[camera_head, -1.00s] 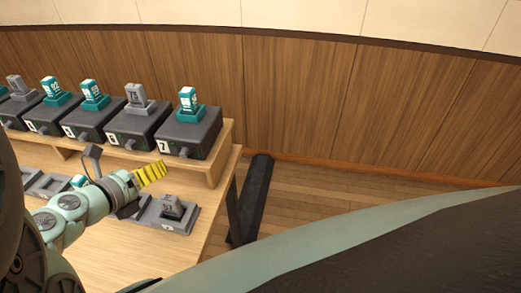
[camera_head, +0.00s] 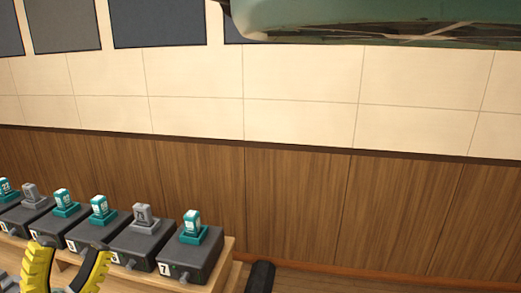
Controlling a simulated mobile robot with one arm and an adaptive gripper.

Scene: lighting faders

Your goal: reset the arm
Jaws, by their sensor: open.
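My gripper (camera_head: 68,268) shows at the bottom left, its two yellow ribbed fingers pointing up and spread apart. It is open, with nothing seen between the fingers. It stands in front of the row of dark fader boxes, hiding parts of some of them. The box marked 7 (camera_head: 190,262) is at the right end of the row and carries a teal fader knob (camera_head: 193,226). The box to its left carries a grey knob (camera_head: 143,216). More teal knobs (camera_head: 101,209) and another grey one stand farther left.
The boxes stand on a wooden shelf (camera_head: 229,270). A dark post (camera_head: 260,277) is just right of it. Behind is a wood-panelled wall (camera_head: 310,205) with cream tiles (camera_head: 300,85) above. A teal part of my own body covers the top right.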

